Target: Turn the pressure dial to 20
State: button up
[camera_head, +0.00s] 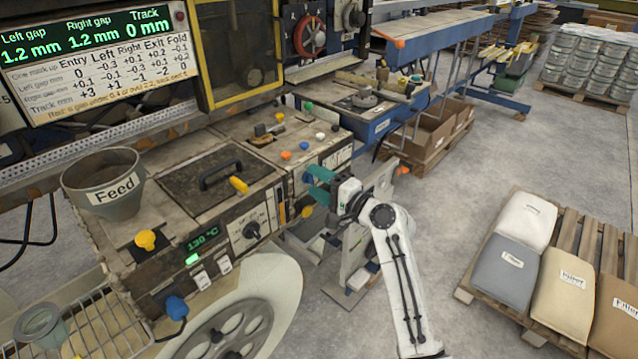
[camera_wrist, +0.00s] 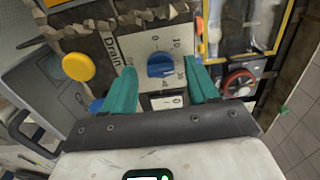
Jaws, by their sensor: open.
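A blue dial (camera_wrist: 161,65) sits on a pale scale plate with printed numbers, 0 and 10 among them, in the wrist view. I take it as the pressure dial, though no such label is readable. I cannot tell which number it points to. My gripper (camera_wrist: 159,70) has two teal fingers, open, one on each side of the dial. I cannot tell whether they touch it.
A yellow knob (camera_wrist: 78,66) is left of the dial. A pallet of sacks (camera_head: 508,270) stands right, with clear floor between.

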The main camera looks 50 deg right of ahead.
jog(key=shift+s, duration=0.1)
jog(key=s+b, duration=0.2)
jog(key=s, duration=0.8)
jog(key=shift+s+d, duration=0.2)
jog(key=shift+s, duration=0.15)
jog(key=s+a+f+n+g+y, duration=0.1)
jog(key=s+a+f+n+g, duration=0.25)
jog(key=a+f, duration=0.3)
jog(key=s+a+f+n+g+y, duration=0.1)
jog(key=s+a+f+n+g, duration=0.2)
jog(key=a+f+n+g, duration=0.4)
jog(key=s+a+f+n+g+h, duration=0.1)
jog(key=s+a+f+n+g, duration=0.1)
jog(key=s, duration=0.6)
jog(key=s+a+f+n+g+h, duration=0.1)
jog(key=s+f+n+g, duration=0.3)
jog(key=s, duration=0.5)
jog(key=shift+s+a+f+n+h, duration=0.15)
jog(key=shift+a+f+n+h, duration=0.35)
jog(key=shift+f, duration=0.4)
jog(key=shift+a+g, duration=0.1)
jog(key=shift+g, duration=0.15)
